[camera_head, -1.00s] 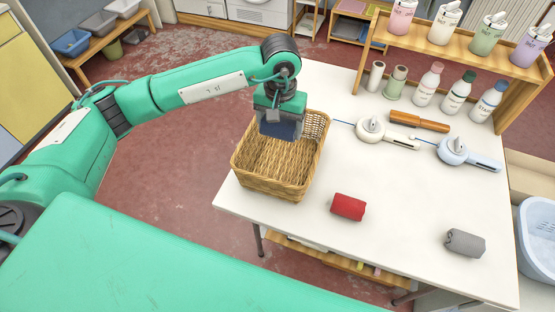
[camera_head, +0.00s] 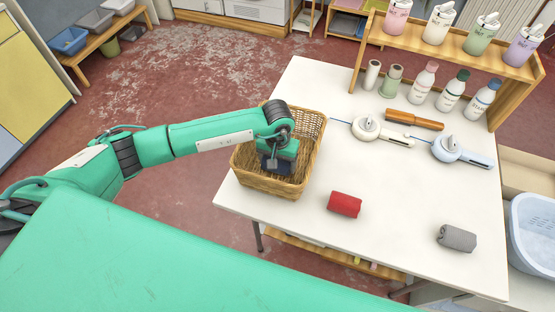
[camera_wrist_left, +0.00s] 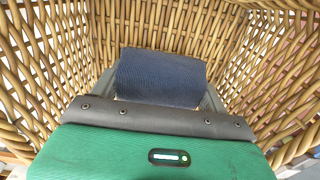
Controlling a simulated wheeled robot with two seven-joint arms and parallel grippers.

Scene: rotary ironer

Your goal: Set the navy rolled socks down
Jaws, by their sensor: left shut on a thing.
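The navy rolled socks (camera_wrist_left: 162,76) are in my left gripper, inside the wicker basket; they also show as a dark patch in the head view (camera_head: 275,167). My left gripper (camera_head: 277,166) is shut on the socks and points down into the basket. The wicker basket (camera_head: 250,185) stands on the left part of the white table, and its woven walls surround the socks in the left wrist view (camera_wrist_left: 265,65). I cannot tell whether the socks touch the basket floor. My right gripper is not in view.
Red rolled socks (camera_head: 344,204) and grey rolled socks (camera_head: 457,238) lie on the white table (camera_head: 390,255). Two irons (camera_head: 380,131) (camera_head: 460,152), a brown wooden roller (camera_head: 414,120) and several bottles (camera_head: 422,82) stand or lie toward the back, by a wooden shelf (camera_head: 460,42).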

